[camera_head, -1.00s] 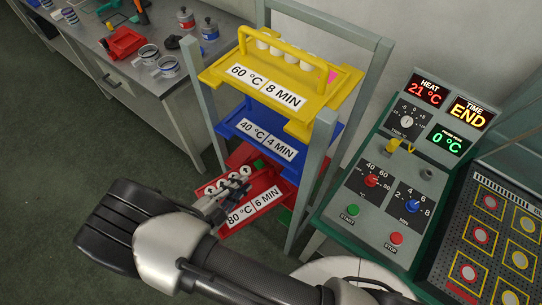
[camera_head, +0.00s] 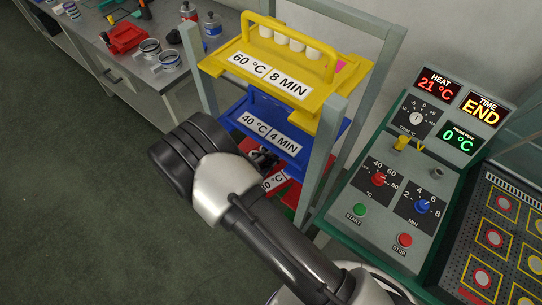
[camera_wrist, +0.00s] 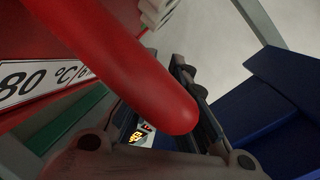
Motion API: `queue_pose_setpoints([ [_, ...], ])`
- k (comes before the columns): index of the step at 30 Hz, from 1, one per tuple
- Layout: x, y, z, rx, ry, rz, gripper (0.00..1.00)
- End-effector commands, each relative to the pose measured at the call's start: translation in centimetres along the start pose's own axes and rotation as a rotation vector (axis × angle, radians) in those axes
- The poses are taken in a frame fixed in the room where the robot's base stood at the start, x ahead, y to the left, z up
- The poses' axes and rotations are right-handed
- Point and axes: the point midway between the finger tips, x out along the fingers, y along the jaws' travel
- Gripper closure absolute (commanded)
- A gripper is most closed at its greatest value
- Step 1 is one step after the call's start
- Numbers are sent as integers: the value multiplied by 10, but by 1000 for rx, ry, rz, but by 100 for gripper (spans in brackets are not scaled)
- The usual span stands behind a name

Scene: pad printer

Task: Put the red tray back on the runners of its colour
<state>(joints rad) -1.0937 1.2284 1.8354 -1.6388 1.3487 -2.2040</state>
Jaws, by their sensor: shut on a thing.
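The red tray (camera_head: 283,187) is low in the rack, under the blue tray; its "80 °C" label shows partly, and my arm covers the rest. In the wrist view its red handle (camera_wrist: 135,70) runs between my fingers, with the label at left. My gripper (camera_wrist: 158,105) is shut on this handle; in the head view the gripper (camera_head: 262,158) is largely hidden behind my arm. Whether the tray rests on any runners cannot be seen.
The grey rack (camera_head: 322,165) also holds a yellow tray (camera_head: 325,100) with white cups at the top and a blue tray (camera_head: 240,108) beneath it. A control panel (camera_head: 390,205) stands close at right. A workbench (camera_head: 125,75) is at left; open floor lies before it.

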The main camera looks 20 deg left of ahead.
Motion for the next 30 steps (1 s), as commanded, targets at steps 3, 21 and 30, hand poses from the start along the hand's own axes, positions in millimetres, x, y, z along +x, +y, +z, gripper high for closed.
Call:
queue_pose_setpoints([
  [3, 0, -1, 0, 3, 0, -2, 100],
  [21, 0, 1, 2, 2, 0, -1, 67],
  [30, -1, -2, 0, 2, 0, -1, 67],
])
